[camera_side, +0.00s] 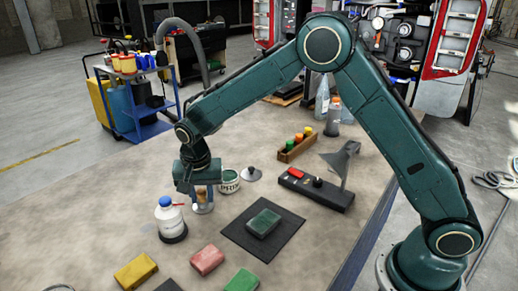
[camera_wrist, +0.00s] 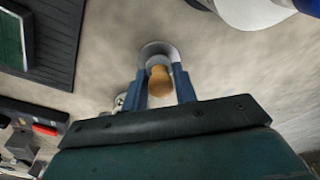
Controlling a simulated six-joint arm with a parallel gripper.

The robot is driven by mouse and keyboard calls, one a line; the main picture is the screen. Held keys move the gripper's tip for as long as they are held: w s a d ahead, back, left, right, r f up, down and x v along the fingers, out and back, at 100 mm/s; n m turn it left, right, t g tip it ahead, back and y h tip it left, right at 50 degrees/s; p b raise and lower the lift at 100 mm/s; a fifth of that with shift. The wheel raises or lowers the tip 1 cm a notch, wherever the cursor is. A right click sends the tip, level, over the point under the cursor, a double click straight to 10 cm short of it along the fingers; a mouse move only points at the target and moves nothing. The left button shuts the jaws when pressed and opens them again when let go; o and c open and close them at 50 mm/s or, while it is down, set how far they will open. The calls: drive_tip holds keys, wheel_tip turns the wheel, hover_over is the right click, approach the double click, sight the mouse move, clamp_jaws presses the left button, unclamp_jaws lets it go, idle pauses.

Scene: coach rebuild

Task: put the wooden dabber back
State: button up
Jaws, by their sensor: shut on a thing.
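The wooden dabber (camera_wrist: 159,82) shows as a light tan rounded handle between the two blue fingers of my gripper (camera_wrist: 161,90), which is shut on it. In the side view, my gripper (camera_side: 202,193) points down, with a bit of the dabber's brown showing between the fingers. A grey round holder (camera_wrist: 158,48) lies just beyond the fingertips in the wrist view. In the side view, the holder (camera_side: 203,208) stands directly below the gripper. The dabber's lower end is hidden, so I cannot tell how deep it sits in the holder.
A white bottle (camera_side: 168,214) stands close left of the gripper, and a primer tin (camera_side: 229,181) close right. A black mat (camera_side: 240,237) holds a green block (camera_side: 263,222). Red (camera_side: 207,260) and yellow (camera_side: 136,271) blocks lie in front. A black tray (camera_side: 314,190) is farther right.

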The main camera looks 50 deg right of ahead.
sight(203, 207)
drive_tip(key=shift+f, duration=0.1)
drive_tip(key=o, duration=0.9)
drive_tip(key=shift+o, duration=0.2)
wheel_tip(203, 207, up, 12)
drive_tip(key=s+a, duration=0.1)
drive_tip(key=shift+s, duration=0.25)
idle(0.4)
